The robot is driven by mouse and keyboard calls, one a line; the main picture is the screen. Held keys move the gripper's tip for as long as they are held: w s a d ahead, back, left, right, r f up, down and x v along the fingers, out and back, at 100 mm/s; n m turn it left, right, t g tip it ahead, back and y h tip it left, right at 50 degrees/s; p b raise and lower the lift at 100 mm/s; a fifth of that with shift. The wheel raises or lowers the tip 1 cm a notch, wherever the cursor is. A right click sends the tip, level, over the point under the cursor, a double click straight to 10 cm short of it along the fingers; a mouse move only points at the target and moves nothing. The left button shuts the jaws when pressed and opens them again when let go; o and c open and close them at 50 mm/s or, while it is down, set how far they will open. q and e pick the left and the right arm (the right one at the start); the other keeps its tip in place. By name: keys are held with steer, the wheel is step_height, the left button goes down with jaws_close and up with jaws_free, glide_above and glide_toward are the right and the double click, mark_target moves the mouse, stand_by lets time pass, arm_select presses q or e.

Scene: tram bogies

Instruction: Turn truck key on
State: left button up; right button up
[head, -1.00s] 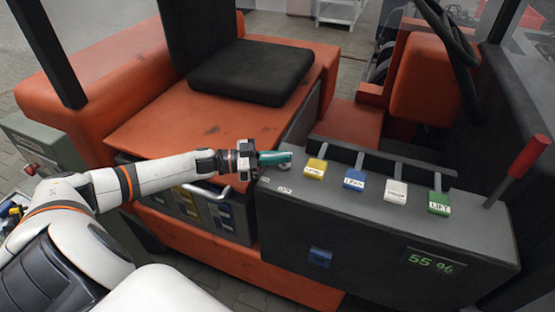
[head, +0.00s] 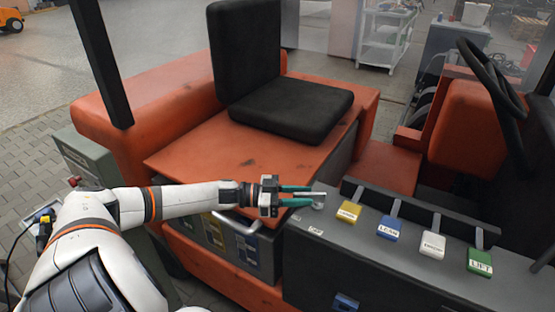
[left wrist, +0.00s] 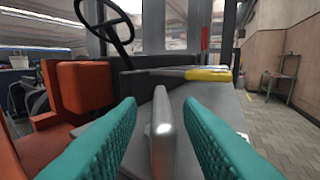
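The truck key (head: 319,199) is a small metal grey tab at the left end of the dark console (head: 390,262). In the left wrist view the key (left wrist: 162,135) stands upright between the two teal fingers. My left gripper (head: 300,196) is open around it, with a gap on each side between finger and key. In the left wrist view the gripper (left wrist: 160,135) shows its fingers spread. My right gripper is in neither view.
Yellow (head: 348,211), blue (head: 390,228), white (head: 432,245) and green (head: 480,259) lever knobs line the console right of the key. The orange seat base (head: 230,150) and black seat (head: 290,110) lie behind my left forearm. A steering wheel (head: 490,75) stands at the right.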

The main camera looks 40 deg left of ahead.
arm_select(q)
steer(key=v, duration=0.9)
stand_by(0.4)
